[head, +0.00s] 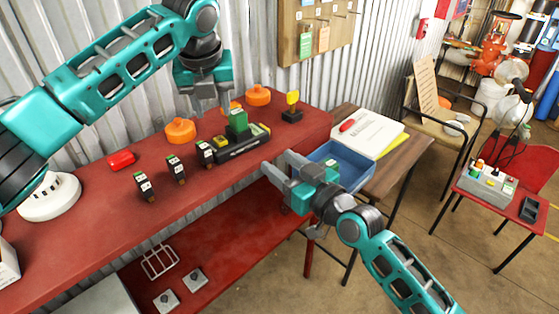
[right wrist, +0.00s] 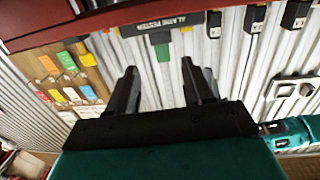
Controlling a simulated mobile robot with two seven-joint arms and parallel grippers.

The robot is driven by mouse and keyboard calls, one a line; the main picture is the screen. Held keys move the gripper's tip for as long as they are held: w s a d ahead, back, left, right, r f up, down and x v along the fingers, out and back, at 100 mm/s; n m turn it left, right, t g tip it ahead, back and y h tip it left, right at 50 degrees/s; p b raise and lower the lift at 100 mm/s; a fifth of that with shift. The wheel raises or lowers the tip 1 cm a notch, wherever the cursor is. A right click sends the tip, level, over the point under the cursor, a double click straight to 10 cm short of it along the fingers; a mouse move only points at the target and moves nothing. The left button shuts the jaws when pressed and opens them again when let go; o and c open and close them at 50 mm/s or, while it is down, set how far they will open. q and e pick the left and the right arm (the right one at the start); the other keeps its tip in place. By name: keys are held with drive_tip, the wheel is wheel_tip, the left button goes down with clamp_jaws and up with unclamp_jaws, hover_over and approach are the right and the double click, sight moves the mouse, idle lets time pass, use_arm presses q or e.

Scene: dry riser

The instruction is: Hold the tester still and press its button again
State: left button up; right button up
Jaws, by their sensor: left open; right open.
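The alarm tester (head: 243,146), a long black unit with yellow ends, lies near the front edge of the red bench. A green block (head: 238,121) stands up from it; I cannot tell whether this is its button. The tester's lettered front also shows at the top of the right wrist view (right wrist: 148,27). My left gripper (head: 214,101) is open and points down, close above and behind the tester in the head view; its fingertips are partly hidden. My right gripper (head: 278,164) is open and empty, in front of the bench edge and apart from the tester.
Small black modules (head: 176,168) stand left of the tester, with a red block (head: 122,160) beyond. Orange round pieces (head: 180,131) and a yellow-topped black piece (head: 292,108) are nearby. A blue tray (head: 343,170) sits on the side table right of my right gripper.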

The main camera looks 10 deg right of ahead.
sight(245, 135)
drive_tip(key=x, duration=1.3)
drive_tip(key=shift+r, duration=0.2)
drive_tip(key=c, duration=0.9)
use_arm(q)
clamp_jaws()
idle(1.0)
